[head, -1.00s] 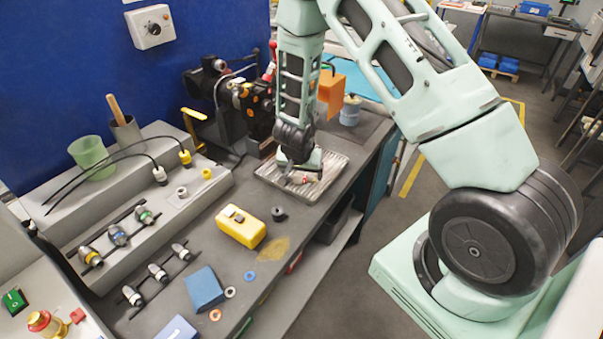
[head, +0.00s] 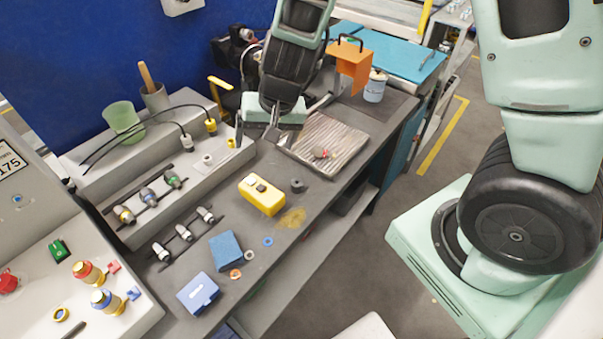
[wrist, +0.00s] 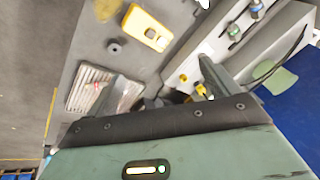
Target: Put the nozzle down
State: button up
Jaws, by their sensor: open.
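The nozzle (head: 321,152), a small piece with red and pale metal parts, lies on the ribbed metal tray (head: 345,158). My gripper (head: 265,143) is open and empty, to the left of the tray and apart from the nozzle. In the wrist view the open fingers (wrist: 160,92) show with nothing held between them. The tray also shows there (wrist: 80,98), partly hidden behind one finger, so the nozzle is hard to make out.
A grey stepped rack (head: 190,200) with several fittings stands left of my gripper. A yellow box (head: 262,194) and a black ring (head: 298,185) lie in front. Blue boxes (head: 198,293) lie nearer.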

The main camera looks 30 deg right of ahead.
jog(key=s+a+r+n+g+y, duration=0.2)
jog(key=s+a+r+n, duration=0.5)
jog(key=s, duration=0.4)
jog(key=s+d+r+n+h, duration=0.1)
jog(key=s+n, duration=0.1)
jog(key=s, duration=0.3)
jog(key=s+d+r+n+g+h, duration=0.1)
jog(key=s+r+n+h, duration=0.1)
jog(key=s, duration=0.4)
jog(key=shift+r+n, duration=0.25)
jog(key=shift+n, duration=0.05)
notch_tip(320, 180, down, 8)
jog(key=b, duration=0.8)
